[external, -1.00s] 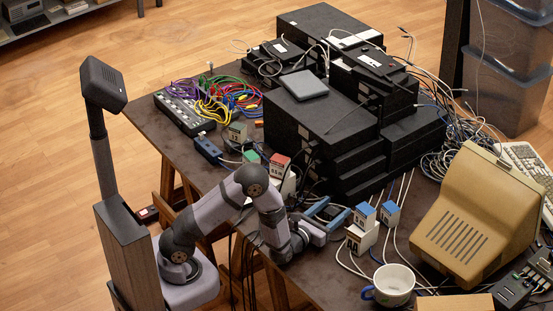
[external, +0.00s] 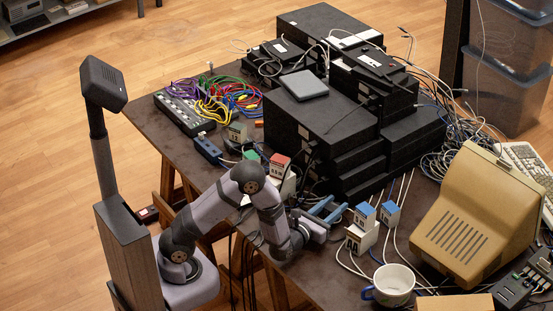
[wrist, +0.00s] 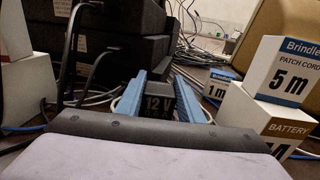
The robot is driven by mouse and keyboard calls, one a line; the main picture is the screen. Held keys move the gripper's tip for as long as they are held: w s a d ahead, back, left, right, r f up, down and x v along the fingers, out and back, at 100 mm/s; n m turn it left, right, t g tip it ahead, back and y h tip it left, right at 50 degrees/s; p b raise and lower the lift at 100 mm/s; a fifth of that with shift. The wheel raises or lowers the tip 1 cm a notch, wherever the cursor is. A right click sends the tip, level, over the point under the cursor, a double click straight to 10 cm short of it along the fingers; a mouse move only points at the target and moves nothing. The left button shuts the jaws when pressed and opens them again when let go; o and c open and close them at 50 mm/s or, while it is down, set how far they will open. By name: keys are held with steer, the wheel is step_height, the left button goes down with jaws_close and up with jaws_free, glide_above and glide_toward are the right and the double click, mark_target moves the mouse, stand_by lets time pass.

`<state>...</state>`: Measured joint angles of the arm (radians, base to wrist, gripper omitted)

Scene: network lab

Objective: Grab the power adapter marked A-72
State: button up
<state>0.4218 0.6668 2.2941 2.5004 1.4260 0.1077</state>
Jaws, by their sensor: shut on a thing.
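A black power adapter (wrist: 158,104) with "12 V" on its face stands between my blue fingers in the wrist view. My gripper (wrist: 160,98) is shut on it, one finger against each side. The marking A-72 cannot be read on the visible face. In the external view my gripper (external: 330,209) is low over the table, left of the blue-topped boxes, and the adapter is mostly hidden by the fingers.
A patch cord box (wrist: 284,72) marked 5 m sits on a battery box (wrist: 262,122) to the right. Black equipment (external: 322,120) is stacked beyond. A white mug (external: 392,284) and beige monitor (external: 470,220) stand right. Cables lie around.

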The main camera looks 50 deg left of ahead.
mark_target(333, 206)
step_height(333, 206, up, 9)
steer(key=shift+f+p, duration=0.15)
steer(key=shift+p, duration=0.3)
